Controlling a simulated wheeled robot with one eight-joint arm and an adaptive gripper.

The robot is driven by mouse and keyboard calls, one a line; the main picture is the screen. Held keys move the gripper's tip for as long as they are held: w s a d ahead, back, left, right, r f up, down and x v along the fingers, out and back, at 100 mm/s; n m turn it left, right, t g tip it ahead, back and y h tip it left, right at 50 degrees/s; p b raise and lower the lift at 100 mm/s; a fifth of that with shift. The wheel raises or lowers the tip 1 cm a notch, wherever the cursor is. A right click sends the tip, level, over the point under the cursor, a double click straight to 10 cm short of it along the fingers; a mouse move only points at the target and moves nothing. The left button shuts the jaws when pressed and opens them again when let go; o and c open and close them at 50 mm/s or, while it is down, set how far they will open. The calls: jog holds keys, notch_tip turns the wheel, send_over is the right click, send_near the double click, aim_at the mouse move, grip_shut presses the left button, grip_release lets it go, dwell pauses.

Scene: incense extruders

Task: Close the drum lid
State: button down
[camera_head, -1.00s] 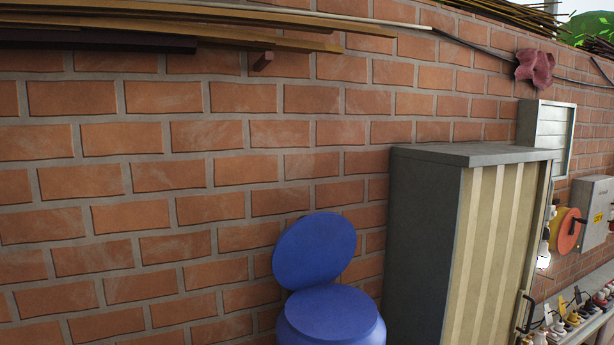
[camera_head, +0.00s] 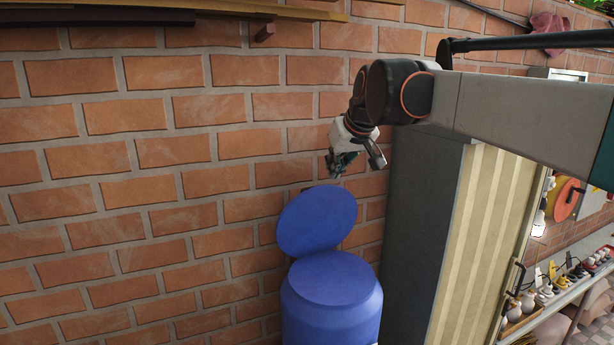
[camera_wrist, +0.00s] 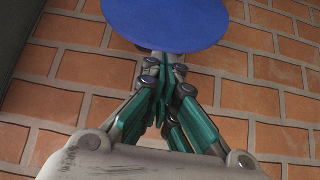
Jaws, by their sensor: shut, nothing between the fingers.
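The blue drum (camera_head: 332,308) stands by the brick wall in the head view, with a flat blue top surface. Its round blue lid (camera_head: 317,221) is raised, leaning up and back at the drum's left rear edge. My gripper (camera_head: 338,172) is above and a little right of the lid's top edge, apart from it in the head view. In the wrist view the lid (camera_wrist: 170,22) fills the top middle, beyond my gripper's fingertips (camera_wrist: 166,62). The fingers are together with nothing between them. I cannot tell how far the fingertips are from the lid.
A grey cabinet (camera_head: 425,215) with a striped front stands close to the right of the drum. The brick wall (camera_head: 120,200) is right behind. Wooden poles (camera_head: 220,10) lie along the top left. A shelf with small items (camera_head: 570,285) is at the far right.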

jog(key=shift+n, duration=0.4)
jog(key=w+a, duration=0.1)
jog(key=w, duration=0.1)
jog(key=w+a, duration=0.1)
jog(key=w, duration=0.1)
jog(key=w+a, duration=0.1)
jog(key=w, duration=0.1)
jog(key=shift+r, duration=0.3)
jog(key=p+x, duration=0.1)
jog(key=x, duration=0.3)
jog(key=p+x, duration=0.1)
jog(key=x, duration=0.4)
jog(key=shift+w+a+f, duration=0.15)
jog(key=shift+a+f, duration=0.1)
jog(key=shift+a, duration=0.05)
jog(key=shift+d+y, duration=0.1)
jog(key=shift+y, duration=0.2)
